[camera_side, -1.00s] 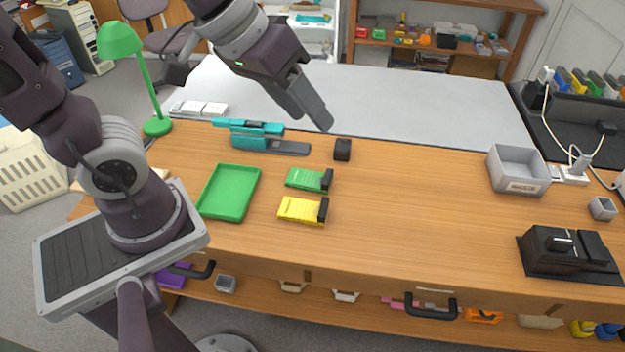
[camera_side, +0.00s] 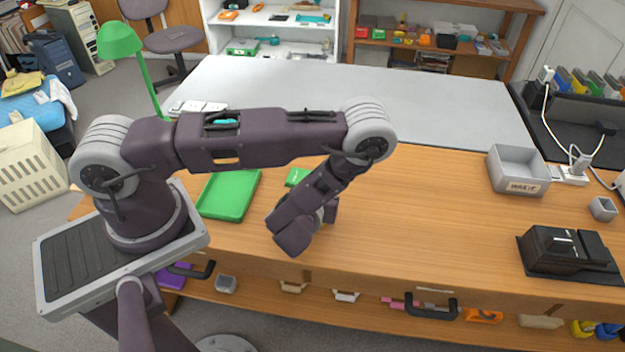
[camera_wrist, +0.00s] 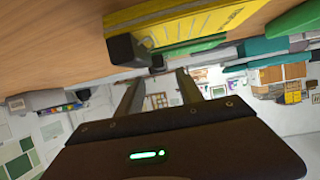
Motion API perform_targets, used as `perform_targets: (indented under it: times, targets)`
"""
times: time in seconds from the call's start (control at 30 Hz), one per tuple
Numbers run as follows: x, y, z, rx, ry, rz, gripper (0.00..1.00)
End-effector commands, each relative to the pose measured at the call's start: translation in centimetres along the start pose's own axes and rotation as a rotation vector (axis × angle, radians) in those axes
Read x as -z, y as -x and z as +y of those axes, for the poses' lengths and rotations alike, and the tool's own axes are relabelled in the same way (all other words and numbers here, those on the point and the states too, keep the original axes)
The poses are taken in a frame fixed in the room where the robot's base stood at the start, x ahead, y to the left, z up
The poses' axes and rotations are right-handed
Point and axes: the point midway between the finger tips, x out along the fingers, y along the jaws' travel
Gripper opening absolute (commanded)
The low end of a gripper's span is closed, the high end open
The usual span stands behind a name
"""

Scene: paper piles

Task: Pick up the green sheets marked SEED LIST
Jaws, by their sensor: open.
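The green sheets (camera_side: 297,176) lie on the table right of the green tray; in the side view my arm hides most of them. In the wrist view, which is upside down, a green strip (camera_wrist: 190,46) shows beyond the yellow sheets (camera_wrist: 190,18) and seems to be these sheets. A black block (camera_wrist: 127,50) sits at the end of the yellow sheets. My gripper (camera_wrist: 158,80) is open and empty, low at the near side of the yellow sheets, pointing across the table. In the side view my wrist hides its fingers. I cannot read the lettering on the green sheets.
The green tray (camera_side: 228,195) lies left of the sheets. A teal stapler-like thing (camera_wrist: 265,50) is farther back. A grey bin (camera_side: 518,172) and a black device (camera_side: 568,252) stand at the right. The middle right of the table is clear.

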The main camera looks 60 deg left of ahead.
Motion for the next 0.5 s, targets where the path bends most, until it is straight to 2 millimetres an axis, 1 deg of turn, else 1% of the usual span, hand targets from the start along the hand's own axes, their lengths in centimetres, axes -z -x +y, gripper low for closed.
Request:
perform_targets:
  times: [0.1,0.2,0.3,0.47,0.5]
  targets:
    - [-0.1,-2.4,-0.2,0.004,0.003,0.000,0.44]
    - [-0.2,-4.0,-0.1,0.002,0.002,-0.002,0.44]
    - [-0.2,-4.6,-0.1,0.001,0.000,-0.003,0.44]
    - [-0.2,-4.6,-0.1,0.000,-0.001,-0.003,0.44]
    - [-0.2,-4.6,-0.1,0.000,-0.001,-0.003,0.38]
